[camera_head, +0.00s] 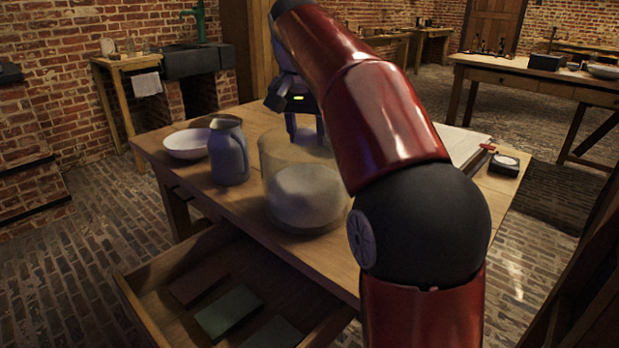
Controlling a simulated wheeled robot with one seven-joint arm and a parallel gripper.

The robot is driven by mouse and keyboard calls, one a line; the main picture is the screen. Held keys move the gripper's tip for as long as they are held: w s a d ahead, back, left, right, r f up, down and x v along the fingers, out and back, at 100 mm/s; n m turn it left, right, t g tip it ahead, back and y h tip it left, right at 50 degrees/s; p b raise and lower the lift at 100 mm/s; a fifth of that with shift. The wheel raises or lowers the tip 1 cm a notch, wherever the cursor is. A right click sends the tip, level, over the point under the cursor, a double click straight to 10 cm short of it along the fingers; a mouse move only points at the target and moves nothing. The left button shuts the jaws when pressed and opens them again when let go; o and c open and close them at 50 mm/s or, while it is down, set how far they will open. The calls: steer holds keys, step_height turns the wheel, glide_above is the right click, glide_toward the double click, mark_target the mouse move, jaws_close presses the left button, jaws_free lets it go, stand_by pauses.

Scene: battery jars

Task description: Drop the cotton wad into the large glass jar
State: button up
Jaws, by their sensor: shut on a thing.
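The large glass jar (270,170) stands upright near the front edge of the wooden table. A pale, rounded mass (305,198) shows in its lower part; I cannot tell whether it is loose filling or something else. My gripper (305,138) points down at the jar's mouth, its two fingers some way apart. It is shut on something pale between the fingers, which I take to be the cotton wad. The wad's outline is hard to make out against the glass and the table. I cannot tell whether the fingertips are inside the rim or just behind it.
A grey-blue jug (229,155) stands close to the left of the jar, with a white bowl (187,144) beyond it. Papers (462,145) and a small dark box (504,166) lie at the right. An open drawer (150,305) juts out in front. My arm hides the table's right middle.

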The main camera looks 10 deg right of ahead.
steer(key=shift+f, duration=0.1)
steer(key=o, duration=0.9)
steer(key=shift+o, duration=0.2)
steer(key=v, duration=0.7)
steer(key=shift+r, duration=0.35)
steer(key=shift+s+a, duration=0.1)
steer(key=shift+a, duration=0.1)
